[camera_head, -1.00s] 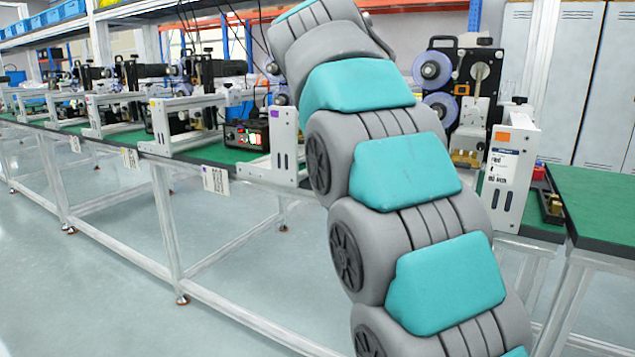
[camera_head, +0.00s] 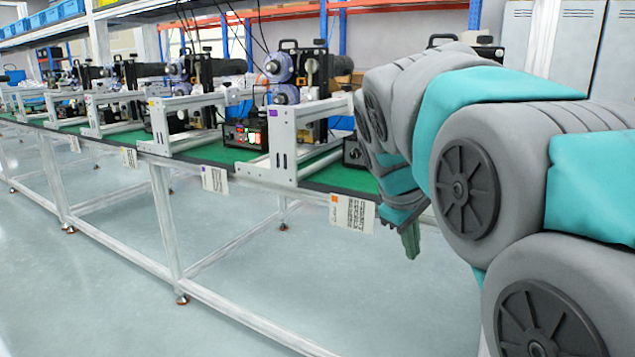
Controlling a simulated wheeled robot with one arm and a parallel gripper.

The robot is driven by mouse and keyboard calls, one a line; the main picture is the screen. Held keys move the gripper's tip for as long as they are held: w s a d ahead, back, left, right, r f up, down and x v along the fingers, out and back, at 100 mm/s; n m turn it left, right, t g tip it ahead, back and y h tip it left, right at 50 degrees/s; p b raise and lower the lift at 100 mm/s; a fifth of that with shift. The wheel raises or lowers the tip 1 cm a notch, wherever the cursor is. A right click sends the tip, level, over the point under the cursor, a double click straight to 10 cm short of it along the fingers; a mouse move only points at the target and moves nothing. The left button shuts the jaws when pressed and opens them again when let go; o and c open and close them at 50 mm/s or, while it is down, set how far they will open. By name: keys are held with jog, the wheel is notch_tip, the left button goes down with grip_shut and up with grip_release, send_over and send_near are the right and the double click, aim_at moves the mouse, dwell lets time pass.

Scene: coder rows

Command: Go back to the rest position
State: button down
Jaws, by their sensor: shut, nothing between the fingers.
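My gripper (camera_head: 411,243) hangs pointing down in front of the bench's front edge, left of my arm's large grey and teal links. Its fingers are small in view, shut and empty. My arm is folded over on the right side of the picture and hides part of the bench and the machine behind it.
A long green-topped bench (camera_head: 202,152) on a white frame runs from the left to the middle. Coder machines with white brackets (camera_head: 283,145) stand along it. A paper label (camera_head: 352,213) hangs at its edge near my gripper. The floor (camera_head: 300,270) in front is clear.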

jog(key=s+f+m+g+y, duration=0.1)
jog(key=s+f+m, duration=0.1)
jog(key=s+f, duration=0.5)
jog(key=s+a+f+m+g+y, duration=0.1)
jog(key=s+f, duration=0.5)
jog(key=s, duration=0.7)
jog(key=s+f+m+g+y, duration=0.1)
jog(key=s+f+m+g, duration=0.2)
jog(key=s+f, duration=0.4)
jog(key=s+m, duration=0.1)
jog(key=s, duration=0.2)
jog(key=shift+s+a+f+m, duration=0.15)
jog(key=shift+s+f+m, duration=0.15)
jog(key=shift+s+f, duration=0.1)
jog(key=shift+w, duration=0.15)
